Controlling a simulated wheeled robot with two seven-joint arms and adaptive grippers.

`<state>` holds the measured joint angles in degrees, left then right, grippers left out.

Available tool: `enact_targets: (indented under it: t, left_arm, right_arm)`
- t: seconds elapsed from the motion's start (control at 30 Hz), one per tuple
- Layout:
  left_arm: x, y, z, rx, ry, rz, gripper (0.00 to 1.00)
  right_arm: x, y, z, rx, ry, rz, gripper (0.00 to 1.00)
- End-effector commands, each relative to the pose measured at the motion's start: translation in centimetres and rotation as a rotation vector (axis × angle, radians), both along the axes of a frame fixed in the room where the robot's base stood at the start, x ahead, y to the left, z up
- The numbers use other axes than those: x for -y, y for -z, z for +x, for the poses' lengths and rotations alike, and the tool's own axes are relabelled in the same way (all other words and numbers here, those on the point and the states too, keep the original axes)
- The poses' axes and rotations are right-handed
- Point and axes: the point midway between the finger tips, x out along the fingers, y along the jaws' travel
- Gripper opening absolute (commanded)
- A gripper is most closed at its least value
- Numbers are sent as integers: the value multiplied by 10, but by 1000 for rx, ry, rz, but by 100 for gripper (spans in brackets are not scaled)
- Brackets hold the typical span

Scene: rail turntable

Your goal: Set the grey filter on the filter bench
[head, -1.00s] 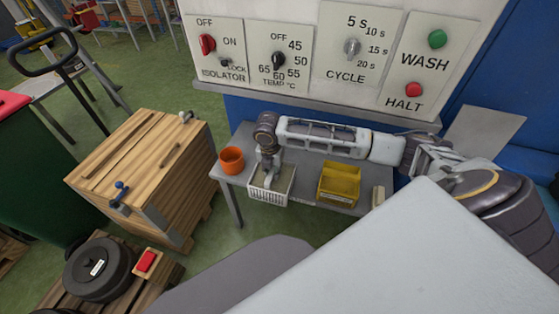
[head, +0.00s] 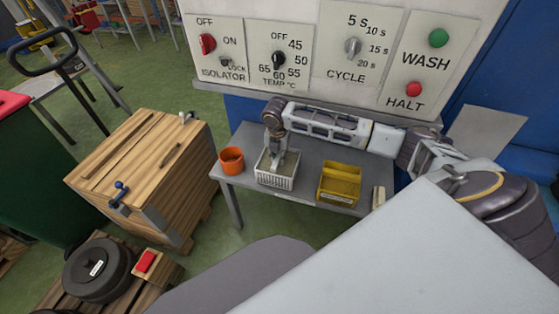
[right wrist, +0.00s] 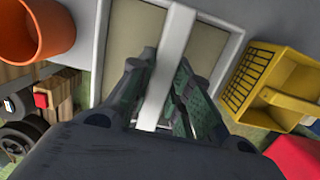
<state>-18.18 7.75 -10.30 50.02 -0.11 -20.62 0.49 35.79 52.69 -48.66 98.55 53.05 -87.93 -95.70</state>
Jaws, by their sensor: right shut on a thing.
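The grey filter (head: 274,182) looks like a pale, slatted, open-topped basket with a beige inside and a bar handle. In the head view it is at the bench's front edge, between an orange pot and a yellow bin. I cannot tell whether its base touches the bench. My right gripper (head: 278,152) reaches down into it from above. In the right wrist view my right gripper (right wrist: 160,80) is shut on the filter's pale handle bar (right wrist: 174,45). The filter bench (head: 312,160) seems to be the low grey table below the control panel. My left gripper is not in view.
The orange pot (head: 231,160) stands left of the filter and the yellow bin (head: 339,184) right of it. A small pale block (head: 378,197) is at the bench's right end. A wooden crate (head: 150,170) stands left. The control panel (head: 325,50) rises behind.

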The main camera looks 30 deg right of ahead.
Motion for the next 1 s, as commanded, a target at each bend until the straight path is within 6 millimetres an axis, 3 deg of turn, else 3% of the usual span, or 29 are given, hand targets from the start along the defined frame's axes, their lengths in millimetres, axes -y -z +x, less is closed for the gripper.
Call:
enact_targets:
  t: [0.07, 0.4, 0.87, 0.9, 1.0]
  left_arm:
    - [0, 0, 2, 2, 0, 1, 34]
    - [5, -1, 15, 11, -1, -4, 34]
    - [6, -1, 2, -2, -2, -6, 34]
    - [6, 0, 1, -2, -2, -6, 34]
    - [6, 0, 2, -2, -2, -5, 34]
  right_arm:
    - [6, -1, 5, 3, 3, 0, 0]
    - [5, 34, 4, 1, 1, -1, 0]
    - [5, 36, 4, 1, 1, 0, 0]
    - [5, 37, 4, 1, 1, 0, 23]
    - [5, 37, 4, 1, 1, -1, 36]
